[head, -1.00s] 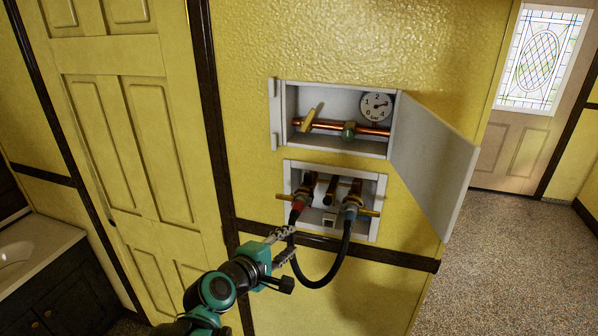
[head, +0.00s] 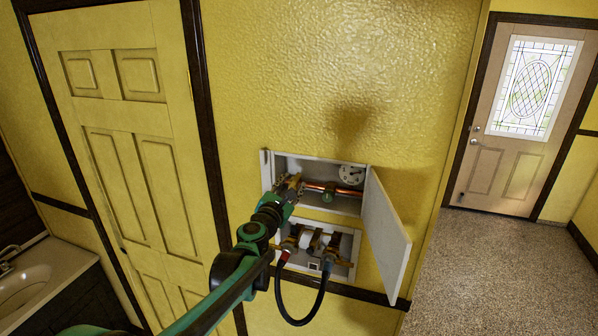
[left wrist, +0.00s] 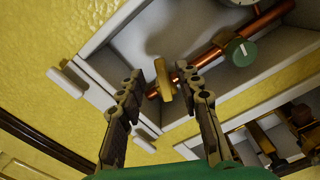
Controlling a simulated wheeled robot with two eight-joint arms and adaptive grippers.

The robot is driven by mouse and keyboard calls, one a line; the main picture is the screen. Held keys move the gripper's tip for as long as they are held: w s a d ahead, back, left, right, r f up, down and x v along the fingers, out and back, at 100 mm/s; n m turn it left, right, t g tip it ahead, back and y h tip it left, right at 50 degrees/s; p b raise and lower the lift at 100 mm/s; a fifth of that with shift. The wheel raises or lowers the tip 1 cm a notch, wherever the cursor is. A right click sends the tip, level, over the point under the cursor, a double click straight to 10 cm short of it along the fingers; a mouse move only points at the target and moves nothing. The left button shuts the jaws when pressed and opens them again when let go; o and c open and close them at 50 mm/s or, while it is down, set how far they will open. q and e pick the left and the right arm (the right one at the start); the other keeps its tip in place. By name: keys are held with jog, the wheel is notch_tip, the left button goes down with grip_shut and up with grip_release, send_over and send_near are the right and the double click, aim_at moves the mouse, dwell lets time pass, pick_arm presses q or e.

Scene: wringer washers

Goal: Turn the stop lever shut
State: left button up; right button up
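The stop lever (left wrist: 164,80) is a short brass-yellow handle on the copper pipe (head: 322,187) in the upper wall box (head: 295,163). In the left wrist view it stands crosswise to the pipe. My left gripper (head: 290,187) is at the left part of this box and hides the lever in the head view. In the left wrist view my left gripper (left wrist: 162,84) is open, with one finger on each side of the lever; no contact shows. My right gripper is in neither view.
The upper box's door (head: 386,238) hangs open to the right. A round gauge (head: 351,175) and a green round fitting (left wrist: 240,48) are beside the pipe. Below, a second box (head: 345,263) holds hose valves, with a black hose (head: 291,319) looping down.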

aim_at(297, 177)
pick_arm(q)
jog(key=p+x, duration=0.1)
jog(key=x, duration=0.4)
jog(key=shift+w+d, duration=0.15)
jog(key=shift+w, duration=0.1)
grip_shut()
